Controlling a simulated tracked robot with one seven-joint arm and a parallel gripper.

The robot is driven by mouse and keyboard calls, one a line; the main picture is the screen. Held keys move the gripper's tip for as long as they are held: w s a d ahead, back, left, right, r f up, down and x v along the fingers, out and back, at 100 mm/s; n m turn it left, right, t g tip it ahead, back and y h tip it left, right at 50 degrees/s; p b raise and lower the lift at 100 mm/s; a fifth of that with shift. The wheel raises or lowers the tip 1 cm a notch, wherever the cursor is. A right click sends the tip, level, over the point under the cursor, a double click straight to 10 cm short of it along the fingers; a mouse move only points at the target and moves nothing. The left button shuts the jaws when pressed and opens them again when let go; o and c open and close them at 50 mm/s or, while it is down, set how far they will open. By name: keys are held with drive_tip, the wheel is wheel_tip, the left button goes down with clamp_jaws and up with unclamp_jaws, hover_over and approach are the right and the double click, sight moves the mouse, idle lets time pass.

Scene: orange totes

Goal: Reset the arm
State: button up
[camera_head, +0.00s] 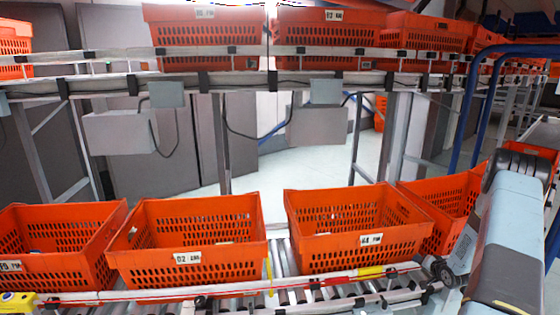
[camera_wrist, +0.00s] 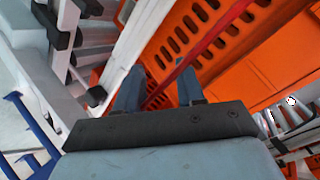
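My arm (camera_head: 505,235) is at the right side in the head view, folded in front of the rightmost lower totes. It covers part of them. My gripper (camera_wrist: 160,72) shows in the wrist view with its two blue-grey fingers apart. I see nothing gripped between them. An orange tote wall (camera_wrist: 205,35) and a red rail strip lie beyond the fingers, the strip passing behind the gap. Whether the fingers touch the rail is hard to tell. The fingertips cannot be made out clearly in the head view.
Orange totes (camera_head: 190,240) and (camera_head: 355,225) stand on a lower roller conveyor (camera_head: 290,290) with a front rail. More totes (camera_head: 320,27) stand on an upper conveyor. Grey boxes (camera_head: 120,132) hang beneath it. Pale floor shows behind. A blue tubular frame (camera_head: 475,100) stands at the right.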

drive_tip(key=s+a+r+n+g+h, duration=0.1)
drive_tip(key=a+r, duration=0.3)
drive_tip(key=r, duration=0.7)
drive_tip(key=s+a+r+n+g+h, duration=0.1)
drive_tip(key=a+r, duration=0.2)
drive_tip(key=r, duration=0.8)
drive_tip(key=a+r+n+g+h, duration=0.1)
drive_tip(key=a+r, duration=0.3)
drive_tip(key=r, duration=0.7)
drive_tip(key=s+a+r+n+g, duration=0.1)
drive_tip(key=s+a+r, duration=0.75)
drive_tip(key=s, duration=0.25)
drive_tip(key=s+a+r+n+g, duration=0.1)
drive_tip(key=s+a+r, duration=0.6)
drive_tip(key=s+r, duration=0.25)
drive_tip(key=s+a+n+y, duration=0.1)
drive_tip(key=s+a, duration=0.3)
drive_tip(key=s, duration=0.6)
drive_tip(key=s+a+n+g+y, duration=0.1)
drive_tip(key=s+a, duration=0.3)
drive_tip(key=s, duration=0.6)
drive_tip(key=shift+s+r+n, duration=0.3)
drive_tip(key=shift+s+n, duration=0.05)
drive_tip(key=shift+n, duration=0.05)
drive_tip(key=shift+o, duration=0.3)
